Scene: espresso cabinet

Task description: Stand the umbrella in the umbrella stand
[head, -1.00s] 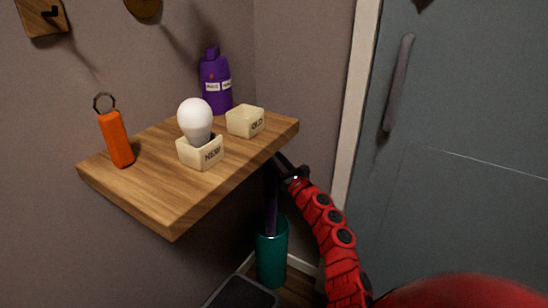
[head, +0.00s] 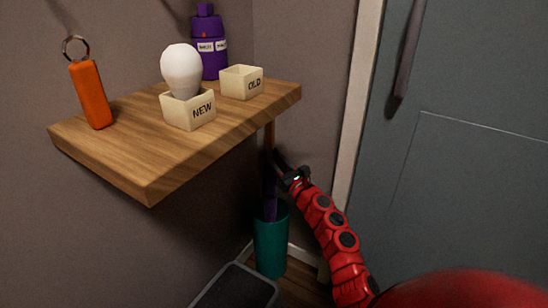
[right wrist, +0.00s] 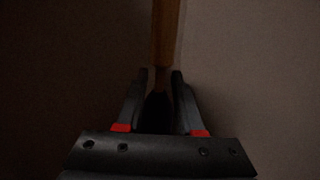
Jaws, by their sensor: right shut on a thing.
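The umbrella has a wooden handle (head: 269,136) and a dark purple folded canopy (head: 270,205). It stands roughly upright below the shelf's right edge, and its lower part is inside the teal umbrella stand (head: 271,248) on the floor. The stand's wall hides its tip. My right gripper (head: 279,164) is shut on the umbrella just below the wooden handle. In the right wrist view the handle (right wrist: 166,35) rises beyond the gripper's fingers (right wrist: 160,80), and the shaft between them is dark. My left gripper is not in view.
A wooden wall shelf (head: 150,170) overhangs beside the stand. It bears an orange torch-like item (head: 91,95), a bulb (head: 181,70) in a NEW box (head: 188,112), an OLD box (head: 240,83) and a purple bottle (head: 213,60). A dark bin (head: 240,288) and grey door (head: 470,170) are near.

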